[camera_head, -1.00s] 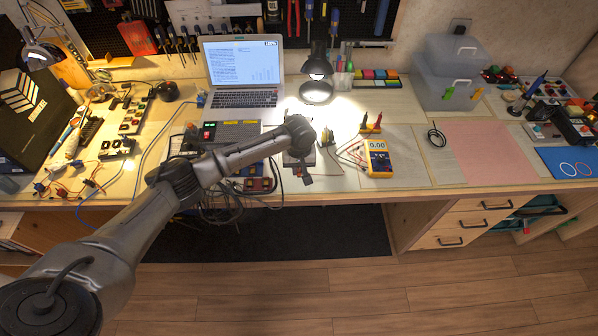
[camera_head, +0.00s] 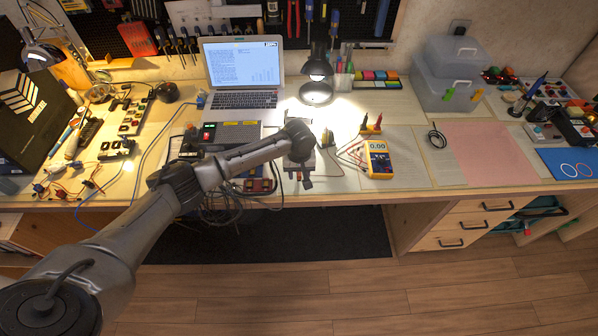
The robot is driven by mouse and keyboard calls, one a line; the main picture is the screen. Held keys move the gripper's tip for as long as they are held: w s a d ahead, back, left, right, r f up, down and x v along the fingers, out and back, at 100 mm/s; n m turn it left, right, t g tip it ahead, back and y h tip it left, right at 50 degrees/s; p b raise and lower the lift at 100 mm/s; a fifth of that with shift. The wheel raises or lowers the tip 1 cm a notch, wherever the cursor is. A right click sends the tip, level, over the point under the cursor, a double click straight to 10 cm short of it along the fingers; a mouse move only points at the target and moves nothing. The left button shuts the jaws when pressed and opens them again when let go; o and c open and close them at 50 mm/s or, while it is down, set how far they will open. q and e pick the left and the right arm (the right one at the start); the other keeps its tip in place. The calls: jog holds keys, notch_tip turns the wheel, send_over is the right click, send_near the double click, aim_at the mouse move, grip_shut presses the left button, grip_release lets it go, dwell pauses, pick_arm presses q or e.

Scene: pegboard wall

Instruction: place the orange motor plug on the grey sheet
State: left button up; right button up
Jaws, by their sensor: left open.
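Two small orange-yellow plugs with dark parts (camera_head: 372,125) stand close together on the bench, behind the yellow multimeter. At this size I cannot tell for sure which is the orange motor plug. A pale greyish sheet (camera_head: 437,168) lies flat between the multimeter and the pink sheet, and looks like the grey sheet. My left gripper (camera_head: 300,180) points down over the front of the bench, left of the multimeter. It is open, and I see nothing between its fingers. My right gripper is out of view.
The yellow multimeter (camera_head: 378,160) with its leads lies just right of my left gripper. A lit lamp (camera_head: 317,75) and a laptop (camera_head: 243,75) stand behind. A black cable coil (camera_head: 436,138) lies near the pale sheet. The pink sheet (camera_head: 490,155) is clear.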

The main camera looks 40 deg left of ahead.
aim_at(299, 174)
pick_arm(q)
jog(key=shift+r, duration=0.15)
notch_tip(299, 174, up, 12)
jog(key=p, duration=0.3)
jog(key=s+d+f+m+t+h, duration=0.2)
jog(key=s+d+f+m, duration=0.6)
jog(key=s+d+f, duration=0.65)
jog(key=s+r+m+t+y, duration=0.1)
jog(key=s+r, duration=0.3)
jog(key=s, duration=1.6)
jog(key=shift+s+a+r+m+t+y, duration=0.2)
jog(key=shift+s+a+m+t+y, duration=0.15)
jog(key=shift+m, duration=0.45)
